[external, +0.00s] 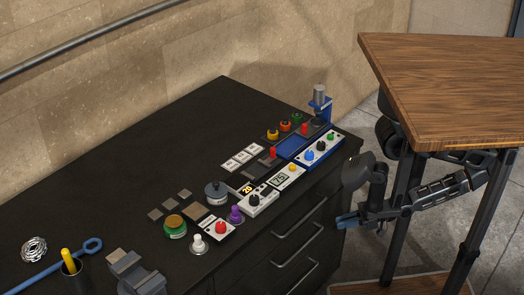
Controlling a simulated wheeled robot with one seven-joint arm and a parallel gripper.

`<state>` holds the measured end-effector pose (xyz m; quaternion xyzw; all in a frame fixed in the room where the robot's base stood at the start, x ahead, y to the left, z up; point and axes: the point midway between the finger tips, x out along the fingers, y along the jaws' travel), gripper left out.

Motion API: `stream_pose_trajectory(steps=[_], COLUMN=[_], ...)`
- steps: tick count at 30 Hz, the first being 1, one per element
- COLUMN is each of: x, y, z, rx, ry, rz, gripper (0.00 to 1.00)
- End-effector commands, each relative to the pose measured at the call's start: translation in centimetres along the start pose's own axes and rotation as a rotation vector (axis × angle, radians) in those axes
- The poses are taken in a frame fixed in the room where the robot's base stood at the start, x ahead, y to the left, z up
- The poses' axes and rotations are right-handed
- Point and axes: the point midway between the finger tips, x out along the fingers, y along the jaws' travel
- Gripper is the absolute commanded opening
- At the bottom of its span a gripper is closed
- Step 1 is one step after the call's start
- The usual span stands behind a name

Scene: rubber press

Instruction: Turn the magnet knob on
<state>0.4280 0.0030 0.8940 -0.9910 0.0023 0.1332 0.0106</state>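Several knobs stand along the front edge of the black cabinet top, and their labels are too small to read, so I cannot tell which is the magnet knob. A white-and-blue panel (325,150) at the right end carries a blue knob (309,155), a dark knob and a green knob (330,136). A white panel (222,232) with a red knob (220,227) stands nearer the left.
A wooden table (440,85) stands close over my arm at the right. A blue stand with a grey cylinder (319,95) rises at the cabinet's far right corner. Drawer handles (300,218) stick out in front. The back left of the black top (150,140) is clear.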

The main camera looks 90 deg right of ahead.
Motion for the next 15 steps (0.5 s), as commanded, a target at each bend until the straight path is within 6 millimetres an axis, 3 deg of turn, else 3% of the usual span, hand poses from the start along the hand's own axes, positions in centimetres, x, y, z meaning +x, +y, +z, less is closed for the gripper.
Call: stream_pose_trajectory(steps=[8,15], x=[7.6,15.6], y=[-4.5,-10.5], z=[-0.1,-2.9], rx=[0.207,0.367], ry=[0.041,0.077], rz=[-0.033,-0.161], gripper=[0.42,0.62])
